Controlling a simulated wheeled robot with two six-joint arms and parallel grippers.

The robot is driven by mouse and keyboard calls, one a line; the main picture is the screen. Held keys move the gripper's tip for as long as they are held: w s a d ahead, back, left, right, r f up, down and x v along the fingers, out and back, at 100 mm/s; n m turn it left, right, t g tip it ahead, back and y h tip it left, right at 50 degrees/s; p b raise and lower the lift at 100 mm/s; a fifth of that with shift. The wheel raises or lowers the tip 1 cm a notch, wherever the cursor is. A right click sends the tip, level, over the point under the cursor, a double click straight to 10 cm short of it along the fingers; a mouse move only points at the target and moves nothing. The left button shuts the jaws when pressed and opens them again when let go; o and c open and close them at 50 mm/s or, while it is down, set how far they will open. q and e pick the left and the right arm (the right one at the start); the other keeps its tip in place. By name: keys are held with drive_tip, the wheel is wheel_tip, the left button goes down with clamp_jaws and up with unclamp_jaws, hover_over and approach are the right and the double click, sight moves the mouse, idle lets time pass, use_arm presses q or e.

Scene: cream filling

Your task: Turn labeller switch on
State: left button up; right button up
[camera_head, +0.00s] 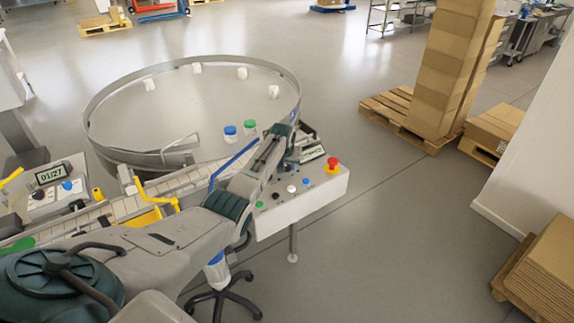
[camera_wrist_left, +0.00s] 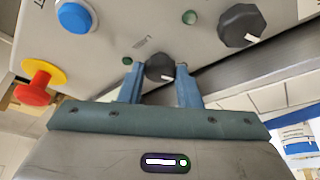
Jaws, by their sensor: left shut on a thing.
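The control panel (camera_head: 300,203) stands beside the round turntable in the head view. It carries several buttons and a red-and-yellow emergency stop (camera_head: 332,165). In the left wrist view, my left gripper (camera_wrist_left: 160,82) has its two blue fingers on either side of a small black rotary knob (camera_wrist_left: 160,66) and is shut on it. A white mark shows on the knob's lower edge. A larger black knob (camera_wrist_left: 240,25) is to its right. In the head view my left arm reaches over the panel and hides the gripped knob. My right gripper is not in view.
The turntable (camera_head: 110,112) holds several white jars and two with blue and green lids. A conveyor (camera_head: 125,205) with yellow brackets runs left of the panel. A blue button (camera_wrist_left: 75,16) and the emergency stop (camera_wrist_left: 36,82) are close to the gripper.

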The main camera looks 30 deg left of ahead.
use_arm(q)
drive_tip(key=m+h, duration=0.1)
drive_tip(key=m, duration=0.1)
drive_tip(key=shift+a+f+m+b, duration=0.1)
drive_tip(key=shift+a+m+b, duration=0.05)
drive_tip(key=shift+m+b, duration=0.25)
drive_tip(key=m+h+b, duration=0.1)
drive_tip(key=m, duration=0.1)
drive_tip(key=shift+a+f+m+b, duration=0.1)
drive_tip(key=shift+m+b, duration=0.25)
drive_tip(key=shift+m, duration=0.05)
drive_tip(key=m+b, duration=0.2)
drive_tip(key=m+h+b, duration=0.1)
drive_tip(key=m+b, duration=0.1)
drive_tip(key=shift+a+h, duration=0.15)
drive_tip(key=shift+h, duration=0.15)
drive_tip(key=shift+m+h+b, duration=0.4)
drive_tip(key=shift+m+b, duration=0.5)
drive_tip(key=shift+b, duration=0.25)
drive_tip(key=shift+g, duration=0.3)
drive_tip(key=shift+r, duration=0.2)
